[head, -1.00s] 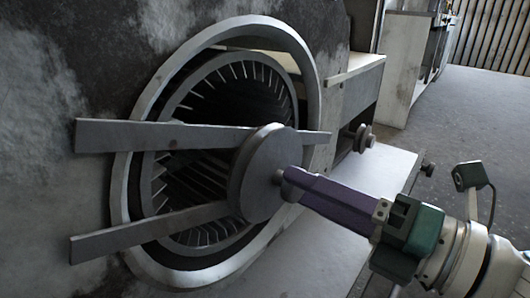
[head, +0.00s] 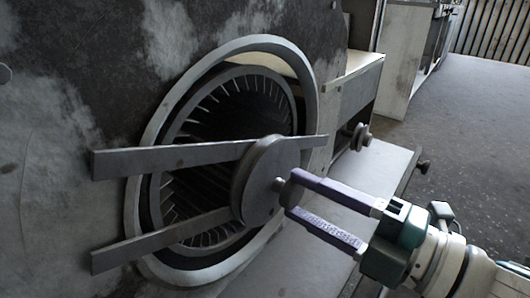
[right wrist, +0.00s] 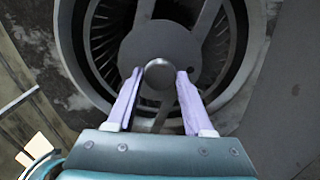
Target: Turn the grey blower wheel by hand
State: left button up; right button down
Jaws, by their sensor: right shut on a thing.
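The grey blower wheel (head: 172,130), a finned ring, sits inside a round opening in the housing. A flat grey hub disc (head: 258,185) stands in front of it with a small round knob (head: 280,184) at its middle. The knob also shows in the right wrist view (right wrist: 160,73). My right gripper (head: 291,194) is shut on the knob, one finger on each side; its fingers (right wrist: 160,80) show left and right of it in the right wrist view. The disc hides part of the wheel. My left gripper is not in view.
Flat bars (head: 170,160) cross the opening beside the disc. A pale round rim (head: 132,215) surrounds the opening in the stained wall. A box-like unit with an open compartment (head: 355,85) and a ledge (head: 385,165) lies to the right. Bare floor (head: 475,130) extends beyond.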

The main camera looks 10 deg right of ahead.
dwell(0.4)
jog(key=shift+c, duration=1.4)
grip_release()
jog(key=p+v, duration=0.1)
jog(key=v, duration=0.9)
jog(key=shift+p, duration=0.4)
jog(key=shift+r, duration=0.1)
